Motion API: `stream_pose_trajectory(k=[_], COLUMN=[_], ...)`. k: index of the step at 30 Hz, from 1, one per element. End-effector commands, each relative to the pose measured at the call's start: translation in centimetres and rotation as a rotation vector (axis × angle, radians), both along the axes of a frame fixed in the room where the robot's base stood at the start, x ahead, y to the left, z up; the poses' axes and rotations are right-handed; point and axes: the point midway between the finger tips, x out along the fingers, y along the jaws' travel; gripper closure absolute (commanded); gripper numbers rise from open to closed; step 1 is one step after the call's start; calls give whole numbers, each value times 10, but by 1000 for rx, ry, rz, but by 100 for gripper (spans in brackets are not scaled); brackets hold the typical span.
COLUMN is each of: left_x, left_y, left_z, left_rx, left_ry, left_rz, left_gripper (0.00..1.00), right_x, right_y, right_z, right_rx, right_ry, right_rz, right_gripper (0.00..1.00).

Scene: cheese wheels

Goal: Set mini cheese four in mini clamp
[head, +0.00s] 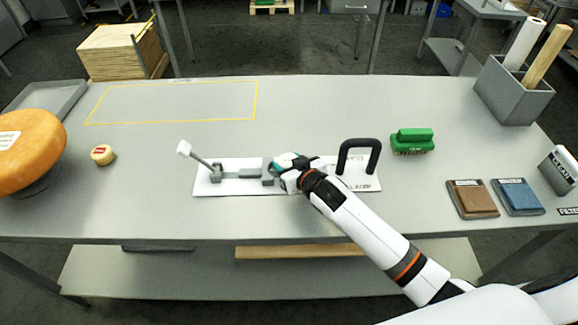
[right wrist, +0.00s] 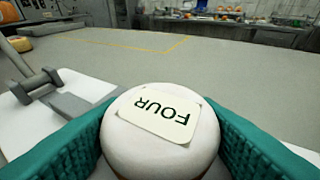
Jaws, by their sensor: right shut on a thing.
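My right gripper (head: 276,168) is over the middle of the white clamp board. In the right wrist view its teal fingers (right wrist: 160,150) are shut on mini cheese four (right wrist: 185,160), a small white cheese with a label reading FOUR. In the head view the cheese is hidden by the gripper. The mini clamp (head: 230,173) is grey, with a raised lever and white knob at its left; its grey jaw also shows in the right wrist view (right wrist: 38,85), left of the cheese. Whether the cheese touches the board cannot be told. My left gripper is not in view.
A small cheese with a red label (head: 103,155) and a big orange cheese wheel (head: 30,150) stand at the left. A black handle (head: 358,152) rises from the board's right end. A green brush (head: 412,141) and brown and blue pads (head: 472,199) lie right. The yellow-outlined area (head: 175,103) is empty.

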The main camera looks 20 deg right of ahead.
Motion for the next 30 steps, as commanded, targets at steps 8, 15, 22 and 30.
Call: stream_pose_trajectory(k=[8, 15, 22, 30], left_x=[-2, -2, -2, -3], left_y=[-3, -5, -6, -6], left_z=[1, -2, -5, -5], left_rx=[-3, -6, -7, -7], left_ry=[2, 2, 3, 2], left_rz=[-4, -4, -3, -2], left_gripper=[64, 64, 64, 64], right_x=[0, 0, -1, -3], right_y=[0, 0, 0, 1], right_z=[-14, -18, -28, -34], right_rx=[0, 1, 1, 2], right_ry=[-3, -2, 4, 17], right_rz=[1, 1, -1, -1], right_gripper=[71, 71, 71, 37])
